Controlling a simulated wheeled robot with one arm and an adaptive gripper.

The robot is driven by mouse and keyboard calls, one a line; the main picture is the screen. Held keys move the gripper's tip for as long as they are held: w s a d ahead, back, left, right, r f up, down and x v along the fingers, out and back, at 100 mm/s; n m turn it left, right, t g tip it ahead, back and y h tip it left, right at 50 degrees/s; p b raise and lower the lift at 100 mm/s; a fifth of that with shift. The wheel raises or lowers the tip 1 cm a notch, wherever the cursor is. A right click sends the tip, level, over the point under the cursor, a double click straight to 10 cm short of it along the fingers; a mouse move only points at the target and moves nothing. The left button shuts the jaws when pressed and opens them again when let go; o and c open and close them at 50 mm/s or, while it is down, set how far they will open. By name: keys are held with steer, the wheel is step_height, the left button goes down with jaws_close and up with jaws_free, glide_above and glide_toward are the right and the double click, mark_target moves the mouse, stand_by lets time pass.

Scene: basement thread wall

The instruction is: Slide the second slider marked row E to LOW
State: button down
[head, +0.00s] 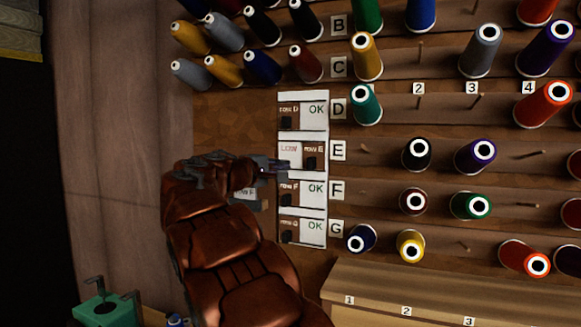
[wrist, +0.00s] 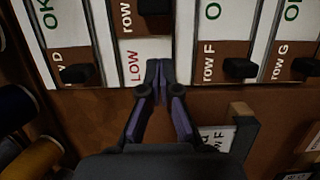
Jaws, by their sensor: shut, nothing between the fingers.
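The row E slider panel (head: 290,151) is second from the top in the column of slider panels in the head view. Its red LOW shows on the left half, and its black knob (head: 310,162) sits at the right, by the "row E" label. In the wrist view the knob (wrist: 155,6) is at the top edge and LOW (wrist: 134,66) is uncovered below it. My gripper (wrist: 160,68) is shut and empty, with its tips over the panel's LOW end, apart from the knob. In the head view my gripper (head: 284,166) reaches the panel's left end; whether it touches is unclear.
The row D (head: 316,112), row F (head: 315,190) and row G (head: 314,230) panels show green OK with knobs at left. A small bracket with a "row F" tag (wrist: 213,138) stands close beside my gripper. Thread spools on pegs (head: 418,152) fill the wall to the right.

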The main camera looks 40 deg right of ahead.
steer(key=b+v, duration=0.1)
steer(key=v, duration=0.7)
steer(key=shift+a, duration=0.25)
steer(key=shift+w, duration=0.1)
steer(key=s+f+m+g+y, duration=0.15)
steer(key=s+f+y, duration=0.25)
steer(key=s+f, duration=0.6)
steer(key=s+f+g+y, duration=0.2)
steer(key=s+f+y, duration=0.35)
steer(key=f, duration=0.75)
steer(key=s+a+f+m+g+y, duration=0.1)
steer(key=s+a+f+y, duration=0.3)
steer(key=s+a+f, duration=0.6)
steer(key=s+a+f+m+g+y, duration=0.1)
steer(key=s+a+f+g+y, duration=0.1)
steer(key=s+a+f, duration=0.7)
steer(key=s+y, duration=0.1)
steer(key=s, duration=0.5)
steer(key=shift+a+f+y, duration=0.35)
steer(key=shift+f, duration=0.05)
steer(key=shift+s+g, duration=0.1)
steer(key=shift+g, duration=0.15)
